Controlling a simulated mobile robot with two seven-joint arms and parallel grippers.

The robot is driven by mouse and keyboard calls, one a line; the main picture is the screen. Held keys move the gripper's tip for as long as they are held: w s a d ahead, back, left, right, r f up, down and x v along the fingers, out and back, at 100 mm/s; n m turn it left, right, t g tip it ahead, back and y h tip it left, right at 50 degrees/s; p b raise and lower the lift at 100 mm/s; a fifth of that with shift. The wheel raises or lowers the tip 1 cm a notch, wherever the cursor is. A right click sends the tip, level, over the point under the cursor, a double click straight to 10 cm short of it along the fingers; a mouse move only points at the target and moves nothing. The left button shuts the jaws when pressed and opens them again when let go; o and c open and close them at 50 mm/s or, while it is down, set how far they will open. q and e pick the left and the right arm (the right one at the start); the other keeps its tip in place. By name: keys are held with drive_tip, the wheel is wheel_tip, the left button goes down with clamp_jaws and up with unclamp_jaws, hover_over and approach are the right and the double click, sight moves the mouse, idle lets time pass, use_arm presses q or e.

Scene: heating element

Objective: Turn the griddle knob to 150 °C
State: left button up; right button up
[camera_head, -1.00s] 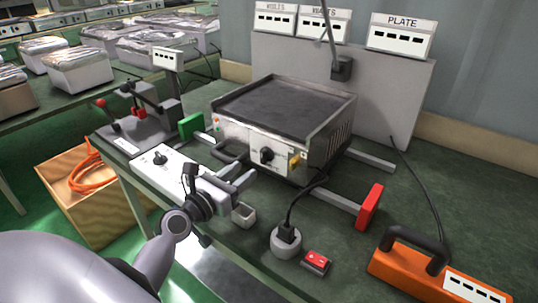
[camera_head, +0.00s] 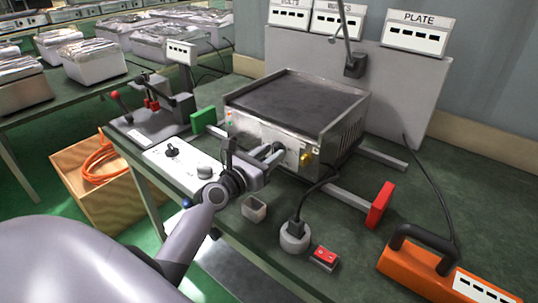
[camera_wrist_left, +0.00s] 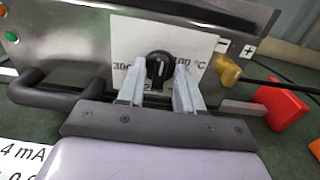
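The griddle (camera_head: 296,103) stands on the green bench, with its dark plate on top. In the left wrist view its round black knob (camera_wrist_left: 159,66) has a light pointer line that looks near upright. The white dial plate (camera_wrist_left: 202,48) shows "30" at left and a partly covered "00 °C" at right; the lower marks are mostly hidden. My left gripper (camera_head: 274,153) is at the griddle's front, hiding the knob in the head view. In the wrist view its two fingers (camera_wrist_left: 159,78) stand apart on either side of the knob, with small gaps visible. My right gripper is not in view.
Yellow plug (camera_wrist_left: 229,73) and red block (camera_wrist_left: 284,108) lie right of the knob. A black handle (camera_wrist_left: 52,90) is at left. A small cup (camera_head: 254,209), a round socket (camera_head: 295,238) and a red switch (camera_head: 325,258) sit in front. An orange device (camera_head: 428,264) is at right.

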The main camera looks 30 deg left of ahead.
use_arm(q)
clamp_jaws()
drive_tip(key=shift+m, duration=0.3)
drive_tip(key=m+p, duration=0.1)
drive_tip(key=m, duration=1.4)
drive_tip(key=m+p, duration=0.1)
drive_tip(key=m, duration=0.7)
drive_tip(key=shift+d+f+p, duration=0.2)
drive_tip(key=shift+f+p, duration=0.1)
drive_tip(key=shift+f, duration=0.05)
drive_tip(key=shift+m, duration=0.3)
drive_tip(key=shift+o, duration=1.3)
unclamp_jaws()
drive_tip(key=shift+s, duration=0.15)
